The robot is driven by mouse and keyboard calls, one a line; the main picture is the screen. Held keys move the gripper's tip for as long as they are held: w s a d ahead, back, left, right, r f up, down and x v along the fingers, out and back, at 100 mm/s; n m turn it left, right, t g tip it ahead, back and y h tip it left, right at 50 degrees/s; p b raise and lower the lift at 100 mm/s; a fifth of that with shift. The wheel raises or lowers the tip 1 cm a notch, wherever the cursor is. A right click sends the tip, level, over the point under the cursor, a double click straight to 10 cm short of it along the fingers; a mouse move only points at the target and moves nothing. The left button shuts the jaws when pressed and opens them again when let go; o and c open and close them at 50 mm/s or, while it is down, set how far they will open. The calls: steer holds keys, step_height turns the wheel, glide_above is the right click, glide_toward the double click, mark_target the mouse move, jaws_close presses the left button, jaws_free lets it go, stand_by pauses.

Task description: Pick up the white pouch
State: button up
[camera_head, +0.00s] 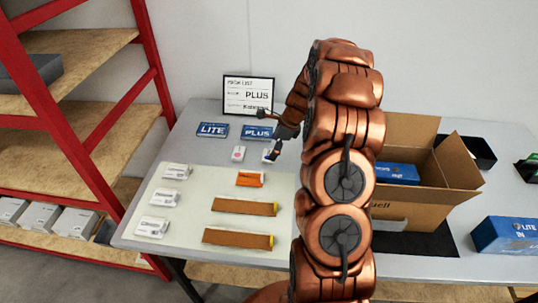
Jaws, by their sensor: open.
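Several white packets with dark print lie in a column on the left of the pale mat (200,205): a back one (177,171), a middle one (165,199) and a front one (152,227). I cannot tell which is the white pouch. A small white item with a red mark (238,154) lies behind the mat. Another small pale item (267,156) is partly hidden beneath my gripper. My gripper (266,135) is open and apparently empty, with its fingers spread, near the blue PLUS card (257,132) and over this pale item. Contact cannot be told.
An orange packet (250,179) and two brown strips (244,207) (238,239) lie on the mat. An open cardboard box (412,213) is right of my arm. Red shelving (150,80) stands left.

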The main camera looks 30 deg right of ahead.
mark_target(270, 152)
steer(key=shift+p+x, duration=0.4)
steer(key=shift+x, duration=1.2)
steer(key=shift+a+r, duration=0.1)
steer(key=c, duration=1)
steer(key=shift+c, duration=0.2)
steer(key=shift+r+b, duration=0.7)
steer(key=shift+r, duration=0.55)
steer(key=shift+s+a+r, duration=0.2)
steer(key=shift+s+r, duration=0.1)
steer(key=shift+r, duration=0.2)
steer(key=s+a+b, duration=0.1)
steer(key=s+a, duration=0.1)
steer(key=s, duration=0.2)
steer(key=s+a+r+b, duration=0.1)
steer(key=s+a+b, duration=0.1)
steer(key=s+a, duration=0.1)
steer(key=s+a+b, duration=0.1)
steer(key=s+a, duration=0.1)
steer(key=s, duration=0.3)
steer(key=shift+s+a+r, duration=0.2)
steer(key=shift+s+a, duration=0.05)
steer(key=shift+s, duration=0.05)
steer(key=shift+a, duration=0.1)
